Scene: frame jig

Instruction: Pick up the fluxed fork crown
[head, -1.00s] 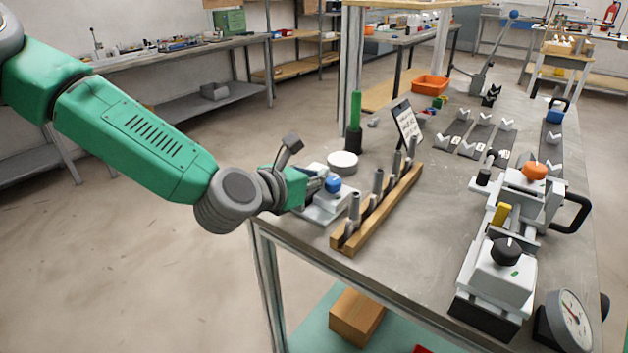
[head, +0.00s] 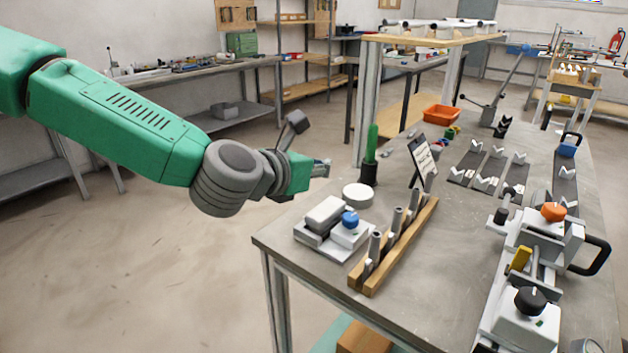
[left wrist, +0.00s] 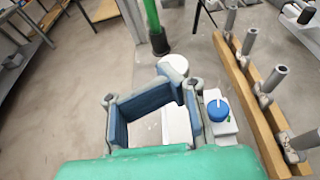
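I cannot tell which one is fluxed. My left gripper (head: 321,168) is above and behind a pale fixture (head: 325,250) with a blue knob (head: 350,218), clear of the rack. In the left wrist view its blue-lined fingers (left wrist: 150,95) are apart and empty, with part of the fixture visible below between them. The rack (left wrist: 250,105) lies to their right. My right gripper is not in view.
A clamp machine with an orange knob (head: 553,211) is at right. Bare bench top lies between rack and machine.

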